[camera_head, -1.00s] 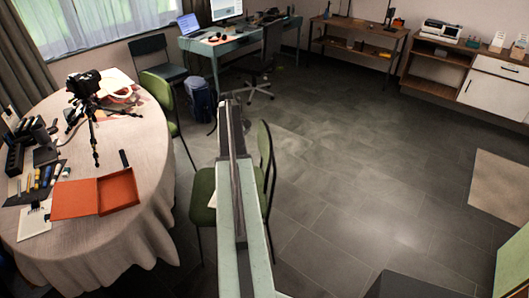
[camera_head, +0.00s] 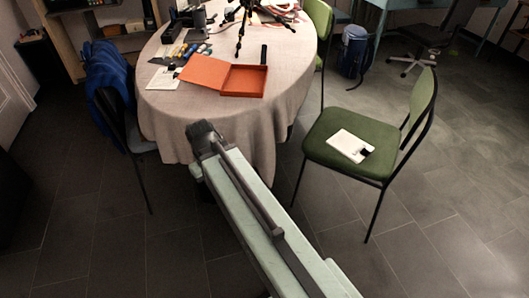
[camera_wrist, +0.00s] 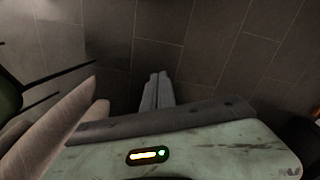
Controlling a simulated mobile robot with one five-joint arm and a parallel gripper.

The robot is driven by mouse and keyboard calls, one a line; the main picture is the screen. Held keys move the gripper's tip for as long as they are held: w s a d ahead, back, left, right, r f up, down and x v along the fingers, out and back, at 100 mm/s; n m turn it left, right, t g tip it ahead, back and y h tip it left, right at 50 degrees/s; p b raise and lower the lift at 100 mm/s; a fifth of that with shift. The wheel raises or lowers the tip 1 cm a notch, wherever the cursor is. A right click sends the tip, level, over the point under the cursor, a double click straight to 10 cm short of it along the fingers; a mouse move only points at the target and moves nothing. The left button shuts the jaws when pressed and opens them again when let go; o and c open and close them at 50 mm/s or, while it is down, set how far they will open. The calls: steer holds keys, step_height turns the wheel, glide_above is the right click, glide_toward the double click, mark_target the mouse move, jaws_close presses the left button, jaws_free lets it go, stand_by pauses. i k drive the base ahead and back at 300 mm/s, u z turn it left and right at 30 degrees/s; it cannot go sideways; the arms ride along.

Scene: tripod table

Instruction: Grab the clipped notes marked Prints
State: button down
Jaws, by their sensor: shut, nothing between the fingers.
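Two sets of white clipped notes show in the head view. One set (camera_head: 350,146) lies on the seat of the green chair, with a dark clip at its right corner. The other set (camera_head: 163,79) lies at the left side of the round table, with a dark clip at its upper edge. The writing on both is too small to read, so I cannot tell which is marked Prints. My gripper (camera_wrist: 157,76) is shut and empty over bare floor in the wrist view. No notes show in the wrist view.
The cloth-covered round table (camera_head: 170,105) bears an open orange box (camera_head: 243,80), a tripod (camera_head: 241,35) and pens. The green chair (camera_head: 335,125) stands right of it. A dark chair with blue cloth (camera_head: 112,75) stands left.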

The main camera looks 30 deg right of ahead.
mark_target(356, 150)
steer(key=u, duration=1.7)
steer(key=k, duration=1.9)
steer(key=u, duration=0.1)
